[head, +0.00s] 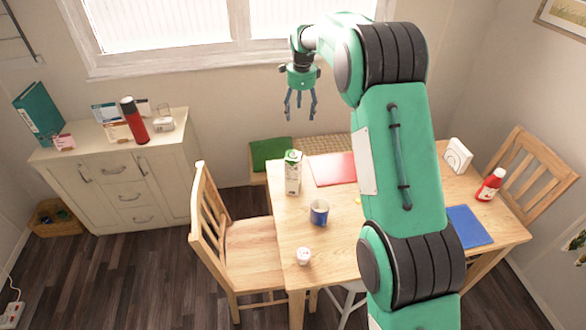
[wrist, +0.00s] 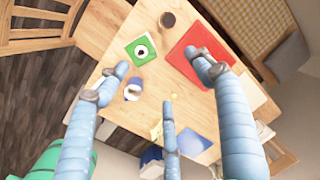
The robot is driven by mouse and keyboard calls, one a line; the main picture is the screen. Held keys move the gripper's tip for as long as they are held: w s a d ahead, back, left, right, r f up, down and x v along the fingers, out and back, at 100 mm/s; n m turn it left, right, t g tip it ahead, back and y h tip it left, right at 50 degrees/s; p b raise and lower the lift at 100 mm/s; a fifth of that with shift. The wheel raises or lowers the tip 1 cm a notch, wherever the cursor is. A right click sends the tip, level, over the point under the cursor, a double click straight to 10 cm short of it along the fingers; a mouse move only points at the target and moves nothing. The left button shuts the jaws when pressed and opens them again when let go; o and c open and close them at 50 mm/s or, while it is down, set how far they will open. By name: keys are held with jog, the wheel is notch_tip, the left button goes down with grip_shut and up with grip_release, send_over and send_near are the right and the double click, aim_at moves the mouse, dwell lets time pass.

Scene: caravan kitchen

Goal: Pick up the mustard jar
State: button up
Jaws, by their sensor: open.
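No thing is clearly readable as the mustard jar. A small round brown container (wrist: 167,20) stands near the table's corner in the wrist view; I cannot tell if it is the jar. In the head view, a small white-topped container (head: 303,256) stands at the table's near left. Yellowish bits beside my arm are too small to make out. My gripper (head: 300,108) is open and empty, high above and beyond the table's far side in the head view. Its fingers spread over the table in the wrist view and hide parts of it.
The table (head: 290,225) holds a green-white carton (head: 292,172), a blue mug (head: 318,212), a red mat (head: 332,169), a blue mat (head: 468,226), a red bottle (head: 490,184) and a white holder (head: 457,156). Chairs (head: 240,250) and a bench stand around. My arm hides the table's middle.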

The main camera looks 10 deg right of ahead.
jog(key=w+f+m, duration=0.2)
jog(key=w+f, duration=0.1)
jog(key=f, duration=0.5)
jog(key=w+f+m+g, duration=0.1)
jog(key=w+f+m, duration=0.1)
jog(key=f, duration=0.6)
jog(key=w+f+m, duration=0.2)
jog(key=w+f, duration=0.2)
jog(key=f, duration=0.3)
jog(key=shift+w+a+f, duration=0.25)
jog(key=shift+w+f, duration=0.15)
notch_tip(320, 180, down, 8)
jog(key=shift+s+r+b, duration=0.1)
jog(key=shift+b, duration=0.3)
jog(key=shift+f, duration=0.45)
jog(key=shift+f, duration=0.1)
jog(key=shift+a+f+b, duration=0.2)
jog(key=shift+f+b, duration=0.25)
jog(key=shift+f, duration=2.05)
